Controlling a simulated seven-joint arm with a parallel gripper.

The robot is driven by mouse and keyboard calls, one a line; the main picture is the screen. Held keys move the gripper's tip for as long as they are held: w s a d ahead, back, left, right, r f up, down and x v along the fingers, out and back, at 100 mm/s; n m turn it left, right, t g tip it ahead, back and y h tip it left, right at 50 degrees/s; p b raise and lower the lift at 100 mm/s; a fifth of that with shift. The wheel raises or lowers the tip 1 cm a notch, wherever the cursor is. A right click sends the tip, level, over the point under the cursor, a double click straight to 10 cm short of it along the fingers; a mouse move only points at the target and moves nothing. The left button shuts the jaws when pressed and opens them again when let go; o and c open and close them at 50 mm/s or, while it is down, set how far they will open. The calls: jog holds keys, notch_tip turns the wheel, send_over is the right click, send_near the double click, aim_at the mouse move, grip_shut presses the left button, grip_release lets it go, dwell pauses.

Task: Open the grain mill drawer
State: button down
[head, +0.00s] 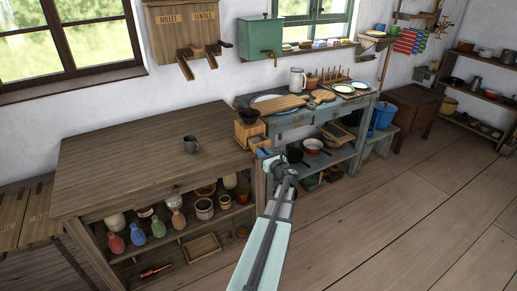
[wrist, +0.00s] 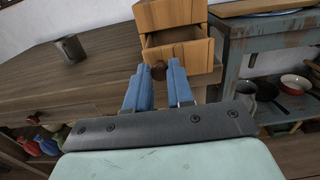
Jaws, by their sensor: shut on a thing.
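The grain mill is a small wooden box with a dark bowl on top, at the right end of the wooden table in the head view (head: 247,133). Its upper body also shows in the wrist view (wrist: 168,13). Its drawer (wrist: 187,54) stands partly out, with a strip of its inside visible above the front. A round brown knob (wrist: 158,72) sits on the drawer front. My gripper (wrist: 159,76) has its blue fingers on either side of the knob, shut on it. In the head view my gripper (head: 264,153) is at the mill's front, partly hiding the drawer.
A grey mug (head: 191,144) stands on the wooden table (head: 120,160), left of the mill. A blue-green bench (head: 290,122) with boards and plates stands close on the right, pans (head: 313,144) on its shelf. Open floor (head: 400,210) lies at right.

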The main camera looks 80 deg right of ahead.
jog(key=c, duration=1)
grip_release()
jog(key=shift+s+a, duration=0.1)
jog(key=shift+a, duration=0.05)
jog(key=v, duration=1.3)
jog(key=shift+s+a, duration=0.2)
jog(key=shift+s, duration=0.05)
